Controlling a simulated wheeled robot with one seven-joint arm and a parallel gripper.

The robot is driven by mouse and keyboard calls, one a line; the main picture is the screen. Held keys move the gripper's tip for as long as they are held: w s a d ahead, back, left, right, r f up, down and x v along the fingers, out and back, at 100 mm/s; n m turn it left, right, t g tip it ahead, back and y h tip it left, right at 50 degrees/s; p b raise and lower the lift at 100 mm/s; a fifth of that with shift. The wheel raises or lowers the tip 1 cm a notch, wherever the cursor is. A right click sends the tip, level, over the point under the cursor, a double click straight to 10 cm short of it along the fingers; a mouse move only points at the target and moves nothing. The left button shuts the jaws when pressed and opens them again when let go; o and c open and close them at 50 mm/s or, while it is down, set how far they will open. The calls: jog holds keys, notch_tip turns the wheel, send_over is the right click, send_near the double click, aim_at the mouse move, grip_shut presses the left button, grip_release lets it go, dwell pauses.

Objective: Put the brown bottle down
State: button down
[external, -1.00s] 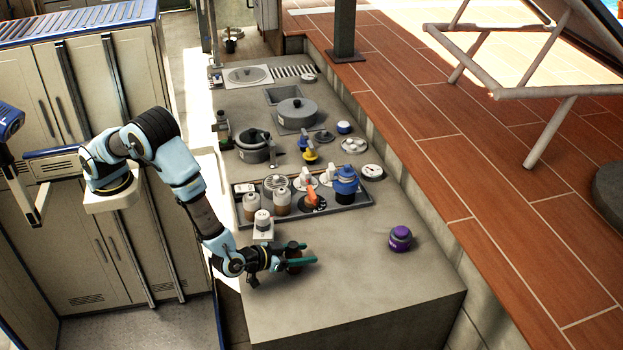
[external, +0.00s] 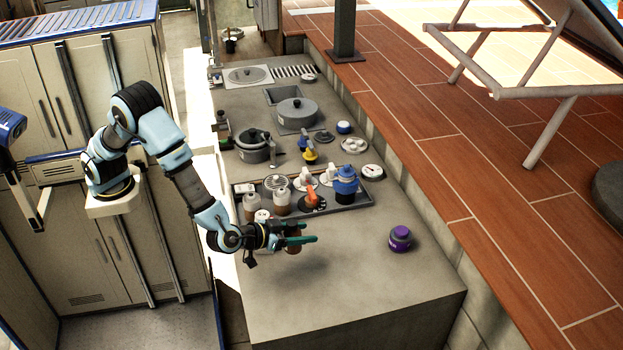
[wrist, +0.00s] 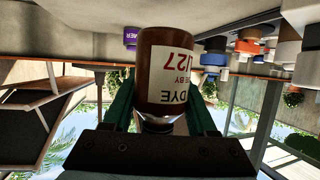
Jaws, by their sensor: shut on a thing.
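In the external view my gripper (external: 296,234) is over the near part of the counter, and the bottle (external: 293,248) shows partly below the fingers. A soft shadow lies on the counter to the lower right of it, so the bottle appears raised off the surface.
A purple jar (external: 400,239) stands alone on the counter (external: 350,300) to the right. A dark tray (external: 333,206) with several bottles, including a blue-topped one (external: 345,184), lies just behind my gripper. Pots stand farther back. The front of the counter is clear.

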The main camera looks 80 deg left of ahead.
jog(key=s+d+r+n+y+b, duration=0.1)
jog(key=s+d+r+b, duration=0.15)
jog(key=s+d, duration=0.35)
jog(key=shift+g, duration=0.3)
jog(key=f, duration=0.2)
jog(key=s+f, duration=0.1)
jog(key=f, duration=0.1)
jog(key=s+f, duration=0.1)
jog(key=f, duration=0.1)
jog(key=shift+a+f+p, duration=0.1)
jog(key=shift+a+p, duration=0.05)
jog(key=shift+p, duration=0.15)
jog(key=shift+f+p, duration=0.4)
jog(key=shift+f, duration=1.7)
jog(key=shift+f, duration=0.2)
jog(key=shift+c, duration=1)
grip_release()
